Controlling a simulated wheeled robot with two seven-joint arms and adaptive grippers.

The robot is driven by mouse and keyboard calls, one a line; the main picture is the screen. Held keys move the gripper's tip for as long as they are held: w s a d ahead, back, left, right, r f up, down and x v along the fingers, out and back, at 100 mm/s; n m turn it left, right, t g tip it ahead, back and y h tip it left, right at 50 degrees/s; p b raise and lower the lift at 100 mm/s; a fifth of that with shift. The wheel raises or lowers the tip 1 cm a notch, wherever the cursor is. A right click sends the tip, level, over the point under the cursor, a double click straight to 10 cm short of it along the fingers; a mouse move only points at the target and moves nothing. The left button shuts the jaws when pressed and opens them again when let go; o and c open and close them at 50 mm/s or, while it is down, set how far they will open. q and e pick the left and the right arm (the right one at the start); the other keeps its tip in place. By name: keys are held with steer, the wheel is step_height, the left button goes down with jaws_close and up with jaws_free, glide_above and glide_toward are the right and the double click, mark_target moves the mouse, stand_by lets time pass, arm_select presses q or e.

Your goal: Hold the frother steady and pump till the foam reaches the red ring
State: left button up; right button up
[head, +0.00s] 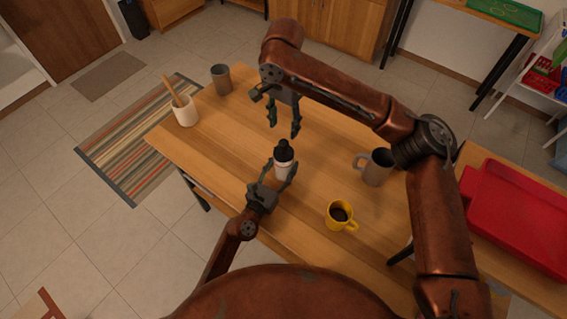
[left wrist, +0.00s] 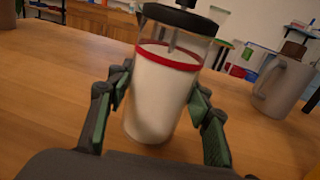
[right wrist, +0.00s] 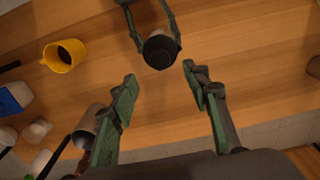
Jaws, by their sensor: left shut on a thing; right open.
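The frother (head: 283,161) is a clear upright cylinder with a black lid and a black knob on top. It stands on the wooden table. In the left wrist view the frother (left wrist: 160,95) shows white foam filling it up to about the red ring (left wrist: 168,57), with pale content just above the ring. My left gripper (head: 280,172) is shut around the frother's body, one finger on each side. My right gripper (head: 284,130) is open and empty, above the frother and apart from its knob. The right wrist view shows the black lid (right wrist: 160,51) beyond the fingertips.
A yellow mug (head: 340,216) with dark drink stands front right of the frother. A grey pitcher (head: 376,168) stands to the right, near my right arm. A grey cup (head: 221,79) and a white utensil crock (head: 185,111) stand far left. A red tray (head: 520,215) lies on a side table.

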step_height(320, 180, up, 10)
stand_by(0.3)
steer(key=shift+f, duration=0.15)
arm_select(q)
steer(key=o, duration=1.5)
steer(key=v, duration=1.2)
steer(key=shift+f, duration=0.1)
